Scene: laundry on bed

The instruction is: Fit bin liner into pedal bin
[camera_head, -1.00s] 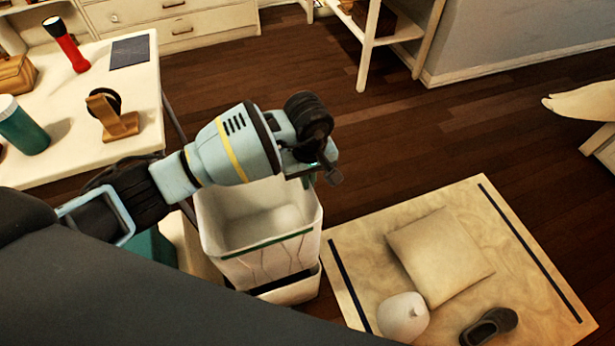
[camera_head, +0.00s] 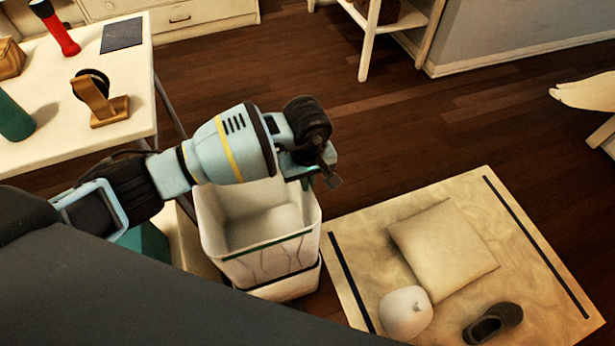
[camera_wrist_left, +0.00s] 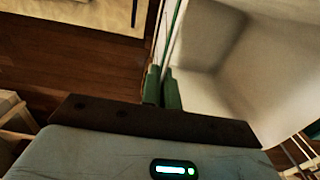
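The bin liner (camera_head: 262,262) is a white, open-topped tub with a green band near its rim and faint dark streaks on its front. It stands upright over the white pedal bin (camera_head: 300,286), whose upper edge shows just below it. How deep the liner sits inside is hidden. My left gripper (camera_head: 318,178) is at the liner's far right rim. In the left wrist view its green fingertips (camera_wrist_left: 162,88) are close together on either side of the liner's wall (camera_wrist_left: 205,45), pinching it. My right gripper is not in view.
A white table (camera_head: 60,135) at the left holds a red torch (camera_head: 58,30), a wooden stand (camera_head: 100,103) and a green cup (camera_head: 14,120). A pale mat (camera_head: 375,235) on the right holds a cushion (camera_head: 442,250), a white round object (camera_head: 405,312) and a dark shoe (camera_head: 492,324).

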